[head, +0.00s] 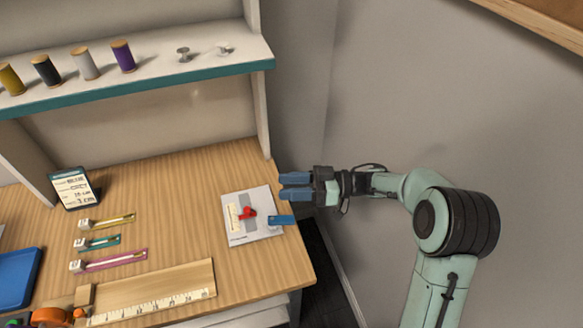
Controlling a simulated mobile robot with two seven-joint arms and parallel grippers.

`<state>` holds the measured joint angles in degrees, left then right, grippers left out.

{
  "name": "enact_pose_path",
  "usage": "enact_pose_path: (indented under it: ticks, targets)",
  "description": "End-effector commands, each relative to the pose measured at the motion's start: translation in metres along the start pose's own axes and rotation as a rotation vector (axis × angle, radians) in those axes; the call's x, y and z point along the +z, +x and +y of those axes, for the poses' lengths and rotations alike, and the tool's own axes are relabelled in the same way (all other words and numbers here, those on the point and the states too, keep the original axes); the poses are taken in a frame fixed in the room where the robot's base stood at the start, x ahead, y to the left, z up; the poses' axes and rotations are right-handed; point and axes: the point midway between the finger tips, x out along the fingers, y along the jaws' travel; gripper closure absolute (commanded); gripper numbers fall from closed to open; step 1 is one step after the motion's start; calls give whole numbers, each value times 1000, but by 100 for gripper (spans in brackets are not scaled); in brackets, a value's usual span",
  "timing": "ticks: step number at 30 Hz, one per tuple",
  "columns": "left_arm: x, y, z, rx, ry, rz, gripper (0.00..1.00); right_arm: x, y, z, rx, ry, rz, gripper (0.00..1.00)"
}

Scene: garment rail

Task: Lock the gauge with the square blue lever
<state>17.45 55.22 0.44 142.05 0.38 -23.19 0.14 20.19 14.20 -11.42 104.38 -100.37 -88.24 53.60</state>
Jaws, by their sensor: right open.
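The gauge (252,216) is a pale plate lying near the right edge of the wooden desk. It carries a small cream scale on its left and a red knob (248,212) near its middle. The square blue lever (281,220) sticks out at the gauge's right side, over the desk's edge. My right gripper (283,186) is open and empty, its blue fingers pointing left. In the picture it lies just above and right of the gauge, apart from the lever. My left gripper is not in view.
A wooden ruler board (160,290) lies at the front, with several small coloured slide gauges (105,242) behind it. A dark card display (75,188) stands at left, a blue tray (17,278) lies at far left. A shelf (150,75) with spools hangs above. A wall is at right.

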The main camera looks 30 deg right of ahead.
Motion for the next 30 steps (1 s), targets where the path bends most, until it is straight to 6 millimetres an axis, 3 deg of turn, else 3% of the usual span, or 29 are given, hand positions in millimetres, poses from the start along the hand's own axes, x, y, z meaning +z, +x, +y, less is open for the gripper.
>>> enact_pose_path:
  ticks: [3, 9, 30]
  targets:
    - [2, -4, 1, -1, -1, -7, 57, -25, 0, -5, 0, -3, 0, 53]
    - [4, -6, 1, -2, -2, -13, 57, -46, 0, -9, 0, -2, -1, 53]
    - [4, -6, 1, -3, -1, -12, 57, -50, 0, -10, 0, 1, 0, 53]
